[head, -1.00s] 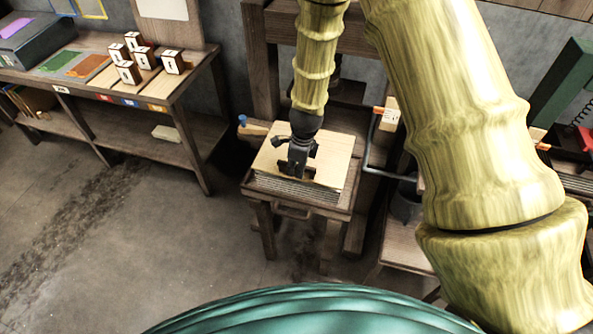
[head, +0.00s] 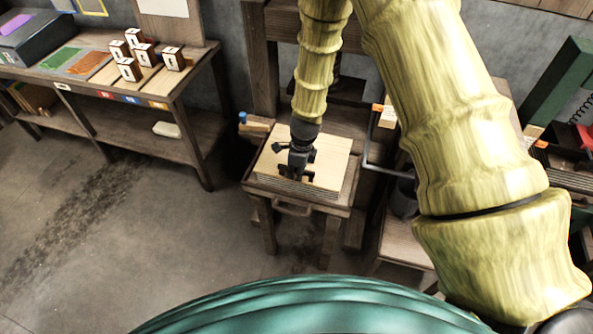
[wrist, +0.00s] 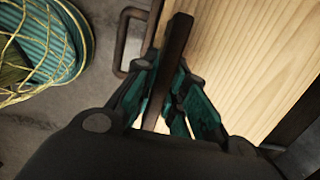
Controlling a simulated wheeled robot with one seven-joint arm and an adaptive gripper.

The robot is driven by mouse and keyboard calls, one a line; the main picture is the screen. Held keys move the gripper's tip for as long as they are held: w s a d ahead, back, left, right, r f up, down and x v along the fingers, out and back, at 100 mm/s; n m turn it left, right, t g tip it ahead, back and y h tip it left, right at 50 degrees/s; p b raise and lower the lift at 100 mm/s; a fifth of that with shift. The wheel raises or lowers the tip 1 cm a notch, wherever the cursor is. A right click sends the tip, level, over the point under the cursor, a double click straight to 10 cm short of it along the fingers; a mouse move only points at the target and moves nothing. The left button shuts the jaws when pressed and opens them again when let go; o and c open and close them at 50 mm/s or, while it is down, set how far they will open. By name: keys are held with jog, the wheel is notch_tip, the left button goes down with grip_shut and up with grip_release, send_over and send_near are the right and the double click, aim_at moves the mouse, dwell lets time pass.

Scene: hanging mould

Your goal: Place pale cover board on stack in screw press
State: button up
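The pale cover board (head: 328,150) lies on top of the stack of sheets (head: 296,189) in the screw press (head: 262,62), looking flat and roughly lined up with it. A dark bar (wrist: 176,40) runs across the board in the wrist view, where the pale wood (wrist: 250,60) also shows. The gripper hides part of the board and the bar.
A dark metal handle (wrist: 130,40) sits beside the board in the wrist view. A blue-tipped peg (head: 243,118) is left of the press. A bench (head: 190,72) with several printed blocks stands at the left. My arm covers much of the right. Open floor lies front left.

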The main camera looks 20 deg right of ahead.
jog(key=o, duration=0.3)
jog(key=shift+r, duration=0.2)
notch_tip(320, 180, up, 12)
jog(key=s+d+b, duration=0.1)
jog(key=b, duration=0.2)
jog(key=shift+f, duration=0.15)
dwell(0.4)
